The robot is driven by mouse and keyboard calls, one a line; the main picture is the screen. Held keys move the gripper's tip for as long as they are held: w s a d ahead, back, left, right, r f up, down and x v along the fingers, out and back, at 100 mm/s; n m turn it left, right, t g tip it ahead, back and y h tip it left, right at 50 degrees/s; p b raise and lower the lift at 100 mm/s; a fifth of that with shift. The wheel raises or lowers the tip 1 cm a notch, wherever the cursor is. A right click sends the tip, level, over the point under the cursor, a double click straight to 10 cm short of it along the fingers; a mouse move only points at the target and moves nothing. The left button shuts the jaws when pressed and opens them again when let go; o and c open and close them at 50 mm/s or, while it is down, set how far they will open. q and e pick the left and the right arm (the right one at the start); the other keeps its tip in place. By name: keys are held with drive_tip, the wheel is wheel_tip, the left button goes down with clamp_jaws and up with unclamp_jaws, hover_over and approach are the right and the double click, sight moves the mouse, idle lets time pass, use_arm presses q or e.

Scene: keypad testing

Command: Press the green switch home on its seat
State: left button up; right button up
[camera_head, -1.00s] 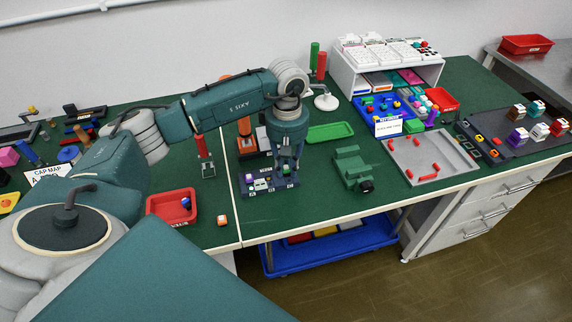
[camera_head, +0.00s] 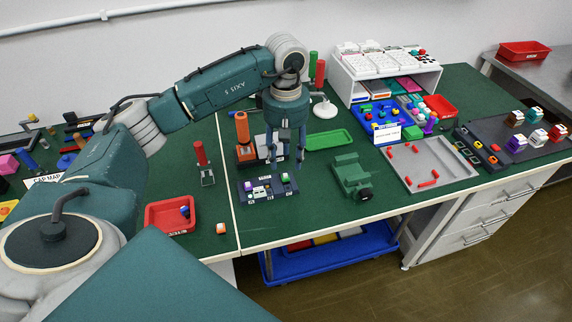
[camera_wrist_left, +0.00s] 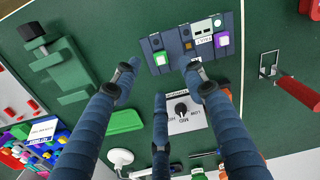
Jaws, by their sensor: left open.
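The green switch (camera_head: 285,177) sits at the right end of a dark blue switch board (camera_head: 268,194). The wrist view shows the green switch (camera_wrist_left: 160,58) on the board (camera_wrist_left: 172,44), near my fingertips. I cannot tell whether it is flush with its seat. A purple switch (camera_head: 248,186) is at the board's other end. My left gripper (camera_head: 285,155) is above and just behind the board, pointing down, its fingers spread with nothing between them. It also shows in the wrist view (camera_wrist_left: 160,78). My right gripper is not in view.
A dial panel (camera_wrist_left: 184,112) lies behind the board. A green vise (camera_head: 351,176) stands to the right, and a red-handled clamp (camera_head: 202,160) to the left. A red tray (camera_head: 170,214) and small cube (camera_head: 221,228) are front left. A grey tray (camera_head: 430,165) is further right.

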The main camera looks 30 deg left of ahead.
use_arm(q)
drive_tip(key=shift+r, duration=0.45)
